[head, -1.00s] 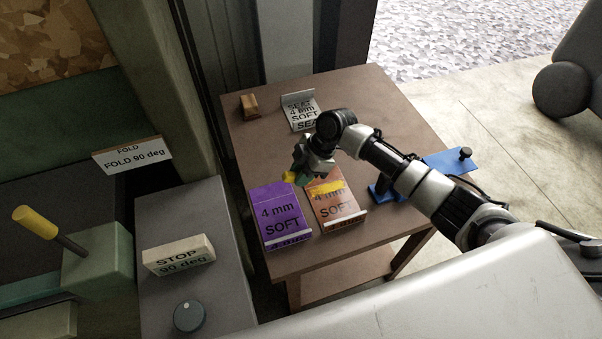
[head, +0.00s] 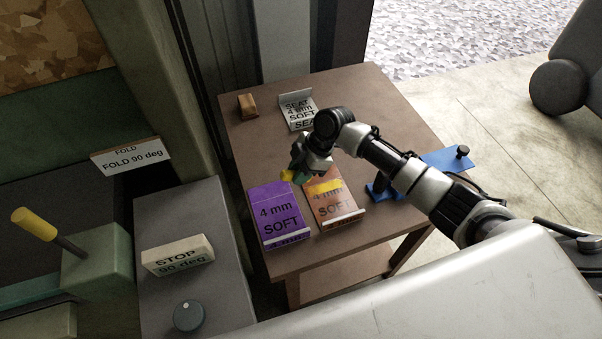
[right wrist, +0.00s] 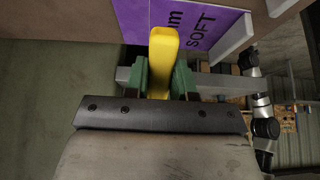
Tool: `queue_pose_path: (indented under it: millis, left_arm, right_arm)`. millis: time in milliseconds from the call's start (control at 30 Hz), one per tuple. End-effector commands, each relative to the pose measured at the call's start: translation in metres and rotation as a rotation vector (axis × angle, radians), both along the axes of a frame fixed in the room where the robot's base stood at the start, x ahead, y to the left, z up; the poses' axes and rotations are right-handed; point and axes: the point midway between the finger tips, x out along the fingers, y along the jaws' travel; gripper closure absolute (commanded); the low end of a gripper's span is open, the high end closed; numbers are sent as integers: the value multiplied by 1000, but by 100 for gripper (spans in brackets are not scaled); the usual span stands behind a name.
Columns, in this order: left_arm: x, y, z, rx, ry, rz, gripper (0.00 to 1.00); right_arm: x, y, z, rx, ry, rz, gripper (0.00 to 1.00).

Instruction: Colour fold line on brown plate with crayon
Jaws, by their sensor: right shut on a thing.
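The brown plate (head: 338,210), marked 4 mm SOFT, lies on the brown table beside a purple plate (head: 272,208). A yellow band (head: 324,186) shows across the brown plate's upper part; the arm hides part of the plate's far end. My right gripper (head: 294,174) is shut on the yellow crayon (head: 287,175), near the brown plate's left far corner and the purple plate's far edge. The crayon (right wrist: 162,62) sits between green fingers in the right wrist view, with the purple plate (right wrist: 196,22) behind it. I cannot tell whether its tip touches anything. My left gripper is out of view.
A machine with a FOLD 90 deg sign (head: 126,155), STOP block (head: 177,256) and yellow-handled lever (head: 34,224) stands left.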

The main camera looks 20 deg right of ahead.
Motion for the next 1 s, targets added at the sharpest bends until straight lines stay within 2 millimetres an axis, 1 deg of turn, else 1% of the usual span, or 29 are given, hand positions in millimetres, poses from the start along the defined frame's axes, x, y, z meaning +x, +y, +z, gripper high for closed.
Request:
queue_pose_path:
  millis: [500, 633, 1000]
  left_arm:
    - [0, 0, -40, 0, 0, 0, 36]
    - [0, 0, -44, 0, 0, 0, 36]
    - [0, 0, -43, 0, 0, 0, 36]
  right_arm:
    - [0, 0, -50, 0, 1, 0, 99]
    - [0, 0, -55, 1, 1, 1, 99]
    - [0, 0, -55, 0, 0, 0, 99]
